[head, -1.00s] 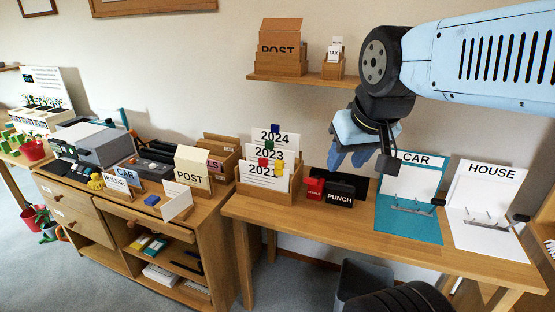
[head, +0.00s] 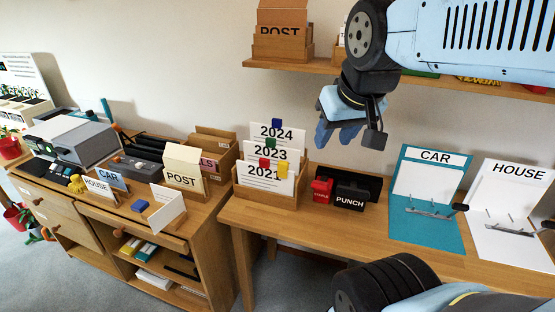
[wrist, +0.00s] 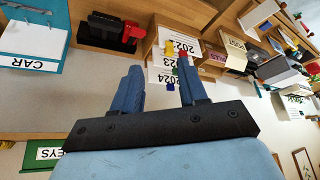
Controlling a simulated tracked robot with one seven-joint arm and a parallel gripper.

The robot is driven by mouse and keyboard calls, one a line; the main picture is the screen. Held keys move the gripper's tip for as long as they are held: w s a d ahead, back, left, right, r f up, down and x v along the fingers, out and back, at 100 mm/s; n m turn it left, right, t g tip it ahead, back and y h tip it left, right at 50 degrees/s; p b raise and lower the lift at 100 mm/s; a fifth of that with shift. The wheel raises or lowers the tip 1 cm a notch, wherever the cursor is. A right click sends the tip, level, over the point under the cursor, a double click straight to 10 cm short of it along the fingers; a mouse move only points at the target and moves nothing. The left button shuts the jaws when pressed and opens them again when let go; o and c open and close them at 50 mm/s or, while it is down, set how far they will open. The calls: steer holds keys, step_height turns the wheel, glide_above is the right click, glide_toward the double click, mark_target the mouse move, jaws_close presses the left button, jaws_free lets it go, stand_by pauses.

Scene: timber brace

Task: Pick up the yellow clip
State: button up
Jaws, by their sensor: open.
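The small yellow clip (head: 283,168) sits on the top edge of the front card marked 2021, beside a red clip (head: 264,163). It also shows in the wrist view, upside down (wrist: 169,49), beyond my fingertips. My gripper (head: 337,137) hangs in the air above and to the right of the card box (head: 266,201), below the wall shelf. In the wrist view my gripper (wrist: 160,75) has its two blue fingers apart with nothing between them. The clip and the gripper are well apart.
A green clip (head: 269,142) and a blue clip (head: 273,121) sit on the cards behind. A red punch (head: 321,188) and a black punch (head: 350,197) stand right of the box. The wall shelf (head: 300,65) is close to my arm.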

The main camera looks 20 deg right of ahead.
steer(key=shift+a, duration=0.25)
steer(key=shift+o, duration=1.2)
steer(key=shift+w, duration=0.25)
steer(key=n+g, duration=0.6)
steer(key=n, duration=0.5)
glide_above(283, 162)
step_height(283, 162, down, 13)
steer(key=f, duration=0.7)
steer(key=shift+s+f, duration=0.4)
steer(key=shift+w+f, duration=0.15)
steer(key=shift+f, duration=1.2)
steer(key=shift+w+f, duration=0.15)
steer(key=shift+f, duration=1.15)
jaws_close()
